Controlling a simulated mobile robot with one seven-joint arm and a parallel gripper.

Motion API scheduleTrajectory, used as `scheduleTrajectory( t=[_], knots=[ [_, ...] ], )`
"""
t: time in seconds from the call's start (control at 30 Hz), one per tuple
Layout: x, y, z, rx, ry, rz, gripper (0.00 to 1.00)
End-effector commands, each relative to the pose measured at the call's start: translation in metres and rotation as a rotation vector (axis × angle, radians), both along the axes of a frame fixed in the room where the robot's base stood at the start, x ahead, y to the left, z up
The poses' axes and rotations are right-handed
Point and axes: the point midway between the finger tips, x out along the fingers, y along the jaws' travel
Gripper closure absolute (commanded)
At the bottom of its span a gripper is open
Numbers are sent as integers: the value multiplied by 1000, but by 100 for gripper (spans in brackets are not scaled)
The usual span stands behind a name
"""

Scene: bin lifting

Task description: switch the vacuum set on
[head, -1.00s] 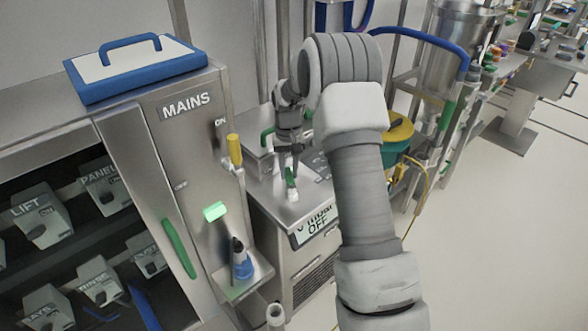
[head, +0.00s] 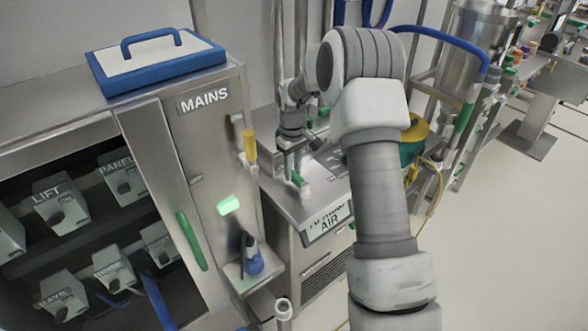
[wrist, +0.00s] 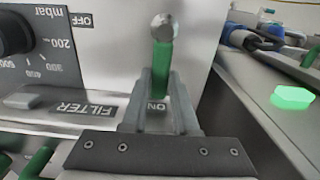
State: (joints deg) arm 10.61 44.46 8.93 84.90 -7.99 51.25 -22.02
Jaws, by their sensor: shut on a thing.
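The vacuum set (head: 290,207) is a steel cabinet beside the mains cabinet. In the wrist view, my gripper (wrist: 160,108) is shut on a green lever (wrist: 162,66) with a rounded metal end. The fingers lie beside an "ON" label (wrist: 157,106). An "OFF" label (wrist: 82,20) is farther left, away from the lever. The lever also shows small in the head view (head: 297,179). The fingers hide part of it.
In the wrist view a black knob (wrist: 14,34) is left. Open floor (head: 500,240) lies right.

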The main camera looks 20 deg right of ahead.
Motion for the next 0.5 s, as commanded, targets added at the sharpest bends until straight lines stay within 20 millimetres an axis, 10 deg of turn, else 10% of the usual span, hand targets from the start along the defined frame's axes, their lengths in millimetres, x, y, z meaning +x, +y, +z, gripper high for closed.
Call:
scheduleTrajectory(
  t=[0.37, 0.4, 0.5],
  knots=[
    [1, 2, 1, 0, -2, 10, 100],
    [1, 2, 1, 0, -2, 10, 69],
    [0, 1, 1, 0, -2, 9, 51]
  ],
)
